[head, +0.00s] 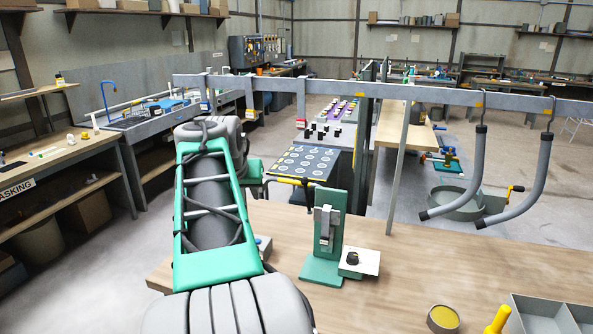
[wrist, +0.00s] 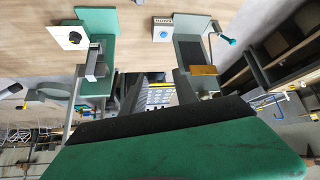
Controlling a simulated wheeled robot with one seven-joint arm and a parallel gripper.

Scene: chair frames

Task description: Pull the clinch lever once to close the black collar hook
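In the wrist view, a lever with a teal grip (wrist: 228,41) sticks out from a dark grey fixture (wrist: 188,50) with a brass-coloured piece. It looks like the clinch lever. Beside it is a white plate with a blue button (wrist: 162,33). A green stand (wrist: 95,60) with a silver clamp is at the left; it also shows in the head view (head: 328,225). I cannot make out the black collar hook for certain. My gripper (wrist: 157,78) shows two grey fingers apart, with nothing visible between them, clear of the lever. My arm hides the gripper and most of the lever fixture in the head view.
The wooden bench (head: 430,255) is mostly clear right of the green stand. A white block with a black knob (head: 352,260) adjoins the stand. A yellow-topped tin (head: 443,319), a yellow handle (head: 498,319) and a grey tray (head: 550,312) are front right. Grey hooked tubes (head: 477,175) hang from a rail.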

